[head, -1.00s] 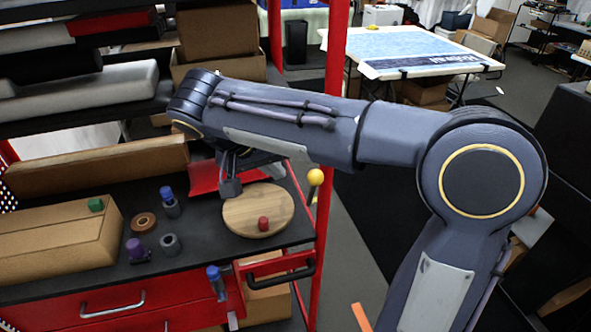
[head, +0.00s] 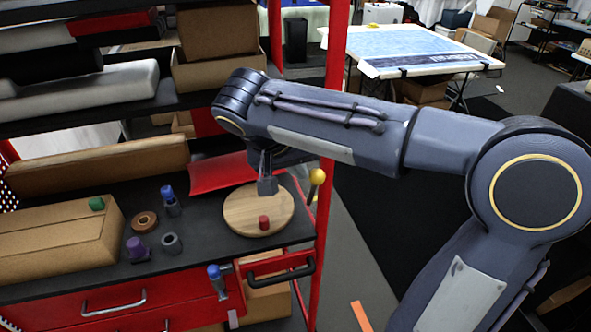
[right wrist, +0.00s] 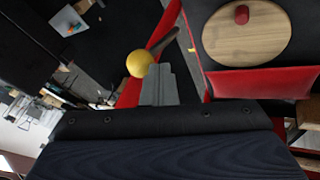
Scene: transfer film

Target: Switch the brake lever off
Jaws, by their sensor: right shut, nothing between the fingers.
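The brake lever (head: 314,188) stands at the right edge of the red cart, a dark stick with a yellow ball knob (head: 317,177). In the right wrist view the yellow knob (right wrist: 140,63) is just past my fingertips, with the dark stick (right wrist: 163,43) running up and right from it. My right gripper (head: 267,187) is shut and empty. In the head view it is left of the lever, over the back of the round wooden board; its fingers (right wrist: 158,84) also show in the right wrist view. I cannot tell whether they touch the knob. My left gripper is out of view.
The round wooden board (head: 242,214) carries a red cylinder (head: 264,222). A red tray (head: 215,174) lies behind it. Several small parts and a cardboard box (head: 60,240) occupy the black worktop's left. A red upright post (head: 325,215) stands by the lever.

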